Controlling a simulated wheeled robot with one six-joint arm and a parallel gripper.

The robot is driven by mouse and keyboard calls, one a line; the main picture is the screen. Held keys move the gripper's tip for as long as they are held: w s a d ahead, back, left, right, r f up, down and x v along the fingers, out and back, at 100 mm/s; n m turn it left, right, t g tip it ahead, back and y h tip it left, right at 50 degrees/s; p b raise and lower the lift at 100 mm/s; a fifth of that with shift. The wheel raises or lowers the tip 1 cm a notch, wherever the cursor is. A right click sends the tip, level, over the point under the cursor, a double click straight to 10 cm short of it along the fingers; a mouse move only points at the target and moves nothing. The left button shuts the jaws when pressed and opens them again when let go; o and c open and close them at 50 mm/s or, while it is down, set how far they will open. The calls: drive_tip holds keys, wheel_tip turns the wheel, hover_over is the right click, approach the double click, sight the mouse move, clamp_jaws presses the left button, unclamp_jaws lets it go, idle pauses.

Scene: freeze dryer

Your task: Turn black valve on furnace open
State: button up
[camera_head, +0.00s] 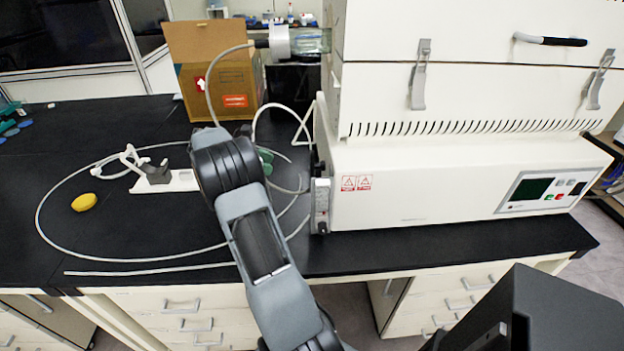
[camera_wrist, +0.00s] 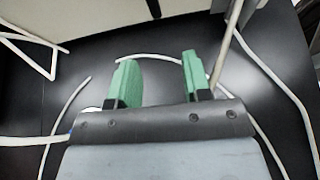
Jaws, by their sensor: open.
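The furnace (camera_head: 430,185) is a large white box with a control panel, on the black bench to the right of my arm. Small dark fittings (camera_head: 318,165) show on its left side, but I cannot tell which one is the black valve. My gripper (camera_wrist: 160,80) has green fingertips, spread apart with nothing between them. In the head view its green tips (camera_head: 265,160) show partly behind my arm, to the left of the furnace and apart from it. A short dark piece (camera_wrist: 153,8) against a white surface shows at the top of the wrist view; I cannot tell what it is.
A thin white hose (camera_head: 140,260) loops over the bench around my gripper. A cardboard box (camera_head: 215,70) stands behind. A white stand with a grey clamp (camera_head: 155,175) and a yellow object (camera_head: 84,202) lie left.

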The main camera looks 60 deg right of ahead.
sight(312, 175)
drive_tip(key=shift+g, duration=0.4)
drive_tip(key=x, duration=1)
drive_tip(key=w+d+x, duration=0.1)
drive_tip(key=x, duration=0.4)
drive_tip(key=shift+s+f, duration=0.15)
drive_tip(key=shift+f, duration=0.05)
drive_tip(key=shift+c, duration=0.4)
drive_tip(key=shift+b, duration=0.3)
clamp_jaws()
